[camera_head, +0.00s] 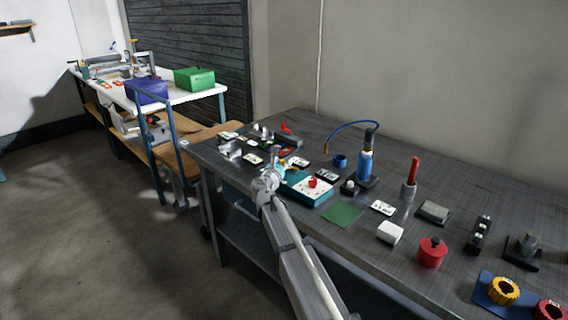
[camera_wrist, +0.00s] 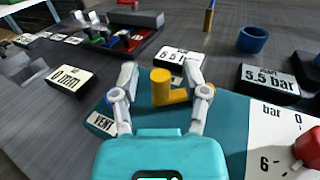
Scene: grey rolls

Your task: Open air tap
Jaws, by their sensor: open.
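The air tap (camera_wrist: 163,87) shows in the wrist view as a yellow upright cylinder with a short yellow arm towards the right. It stands on a teal box (camera_wrist: 234,122), which also shows in the head view (camera_head: 319,199). A VENT label (camera_wrist: 101,123) lies left of the tap. My gripper (camera_wrist: 160,76) is open, with one finger on each side of the tap. The right finger is close to the end of the yellow arm; I cannot tell whether it touches. In the head view my gripper (camera_head: 271,178) is at the box's left end and hides the tap.
A red knob (camera_wrist: 308,148) and a white gauge panel sit on the box's right part. Display blocks marked 5.5 bar (camera_wrist: 270,88) and 0 mm (camera_wrist: 70,80) stand nearby. A blue ring (camera_wrist: 252,39) and a dark tray are behind. A green mat (camera_head: 343,214) lies right of the box.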

